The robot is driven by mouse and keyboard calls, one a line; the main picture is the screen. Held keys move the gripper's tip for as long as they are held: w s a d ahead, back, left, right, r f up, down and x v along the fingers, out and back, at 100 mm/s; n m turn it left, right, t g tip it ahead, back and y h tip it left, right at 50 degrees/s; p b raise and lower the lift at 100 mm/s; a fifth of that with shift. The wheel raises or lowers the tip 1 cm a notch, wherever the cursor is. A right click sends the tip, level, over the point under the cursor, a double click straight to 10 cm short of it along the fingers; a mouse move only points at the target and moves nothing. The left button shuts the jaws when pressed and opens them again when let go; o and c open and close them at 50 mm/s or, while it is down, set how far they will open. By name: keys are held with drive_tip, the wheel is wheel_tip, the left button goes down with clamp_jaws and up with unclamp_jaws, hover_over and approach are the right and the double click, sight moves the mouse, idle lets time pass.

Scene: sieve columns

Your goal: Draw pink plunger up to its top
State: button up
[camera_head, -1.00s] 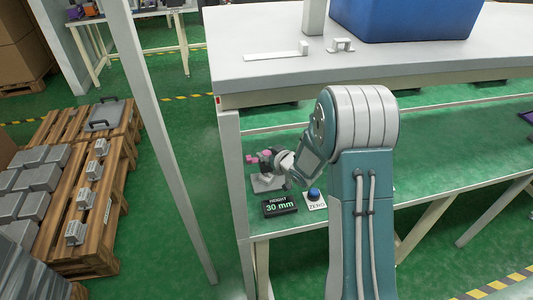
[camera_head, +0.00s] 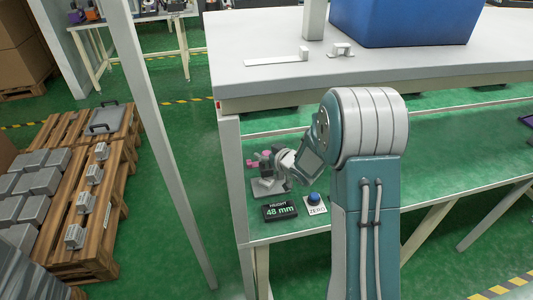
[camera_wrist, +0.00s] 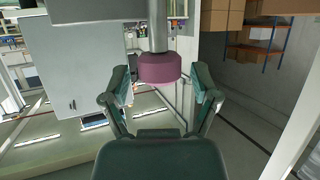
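The pink plunger (camera_wrist: 160,68) shows in the wrist view as a round pink head on a grey rod, lying between the two fingers of my gripper (camera_wrist: 162,80). The fingers are spread, with a narrow gap visible on each side of the head. In the head view, small pink parts (camera_head: 252,164) show at my gripper (camera_head: 264,165), above a grey base plate (camera_head: 267,190) on the lower green shelf. My gripper hides much of the device there. The height display (camera_head: 281,211) reads 48 mm.
A blue ZERO button (camera_head: 314,197) stands right of the display. The white upper tabletop (camera_head: 270,75) overhangs the green shelf (camera_head: 450,165) and carries a blue bin (camera_head: 400,22). A white post (camera_head: 172,150) stands left of the shelf.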

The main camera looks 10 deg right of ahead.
drive_tip(key=shift+s, duration=0.1)
drive_tip(key=v, duration=1.1)
drive_tip(key=shift+s+d, duration=0.2)
drive_tip(key=shift+s, duration=0.1)
drive_tip(key=s+d+r+m+g+h, duration=0.2)
drive_tip(key=s+r+m+g+h, duration=0.15)
drive_tip(key=s+r+h, duration=0.65)
drive_tip(key=s+a+r+g+y, duration=0.1)
drive_tip(key=s+a+r+y, duration=0.1)
drive_tip(key=s, duration=0.6)
drive_tip(key=s+a+r+m+g+y, duration=0.1)
drive_tip(key=s+a+r+g+y, duration=0.1)
drive_tip(key=s, duration=0.6)
drive_tip(key=shift+s+a+y, duration=0.25)
drive_tip(key=shift+a+y, duration=0.25)
drive_tip(key=shift+a, duration=0.65)
